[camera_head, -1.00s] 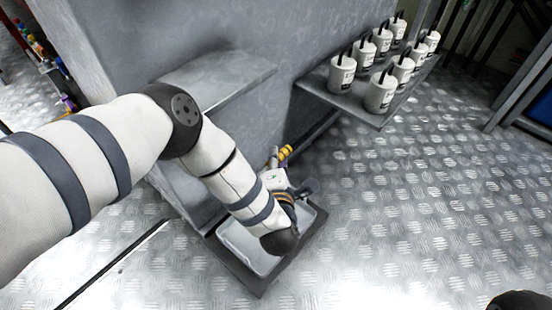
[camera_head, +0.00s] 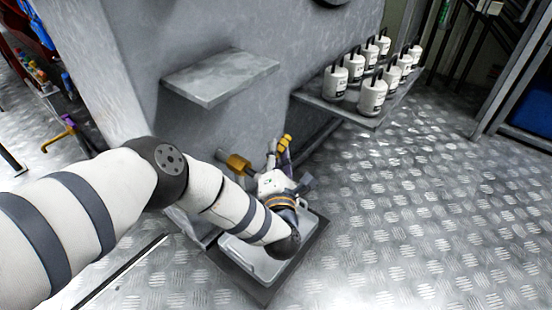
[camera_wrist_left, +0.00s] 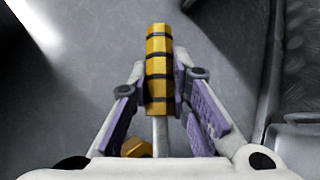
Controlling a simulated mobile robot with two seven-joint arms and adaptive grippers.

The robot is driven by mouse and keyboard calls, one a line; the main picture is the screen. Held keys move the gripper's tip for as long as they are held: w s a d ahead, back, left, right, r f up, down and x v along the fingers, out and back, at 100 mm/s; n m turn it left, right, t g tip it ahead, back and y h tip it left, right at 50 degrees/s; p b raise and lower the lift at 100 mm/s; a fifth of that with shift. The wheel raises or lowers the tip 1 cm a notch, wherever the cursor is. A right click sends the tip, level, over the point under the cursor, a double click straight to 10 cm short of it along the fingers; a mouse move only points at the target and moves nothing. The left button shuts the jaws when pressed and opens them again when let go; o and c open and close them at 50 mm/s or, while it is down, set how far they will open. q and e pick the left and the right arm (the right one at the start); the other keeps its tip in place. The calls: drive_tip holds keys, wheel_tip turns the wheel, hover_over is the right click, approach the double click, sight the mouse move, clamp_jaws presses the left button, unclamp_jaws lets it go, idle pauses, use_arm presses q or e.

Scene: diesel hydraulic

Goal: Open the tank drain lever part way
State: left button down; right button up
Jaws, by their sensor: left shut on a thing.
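The tank drain lever (camera_head: 286,142) has a yellow handle, low beside the grey tank wall. A brass valve fitting (camera_head: 237,165) sticks out of the wall to its left. My left gripper (camera_head: 281,151) is at the handle, its wrist above the tray. In the left wrist view the lever's yellow handle with black bands (camera_wrist_left: 158,72) stands between the purple-padded fingers of my left gripper (camera_wrist_left: 160,98), which is shut on it. A yellow piece (camera_wrist_left: 136,147) shows below, partly hidden by the gripper. My right gripper is out of view.
A grey tray (camera_head: 262,292) lies on the floor under my left wrist. A wall shelf (camera_head: 215,80) is above the valve. Several white canisters (camera_head: 372,97) stand on another shelf (camera_head: 345,113) at right. The tread-plate floor (camera_head: 420,210) at right is clear.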

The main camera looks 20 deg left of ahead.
use_arm(q)
drive_tip(key=c, duration=1.5)
unclamp_jaws()
drive_tip(key=shift+o, duration=0.2)
drive_tip(key=v, duration=1.2)
